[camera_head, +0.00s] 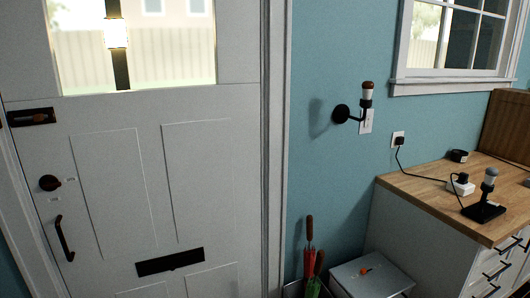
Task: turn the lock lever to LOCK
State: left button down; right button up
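A pale grey door (110,155) fills the left side of the head view, and it appears closed. On its left edge is a dark round lock fitting (49,183) with a reddish-brown part. Small pale labels sit to its right (70,180) and below it (54,199), too small to read. I cannot tell which way the lever points. A dark sliding-bolt-like fitting (32,117) is above it, and a black pull handle (64,239) is below. Neither of my grippers shows in this view.
A black wall fitting with an upright handle (367,95) sticks out from the blue wall. A wooden-topped counter (430,190) at the right holds a plug block (461,184) and a dark stand (485,208). Umbrellas (309,255) and a grey box (372,279) stand beside the door.

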aim_at(48, 184)
jog(key=u, duration=1.3)
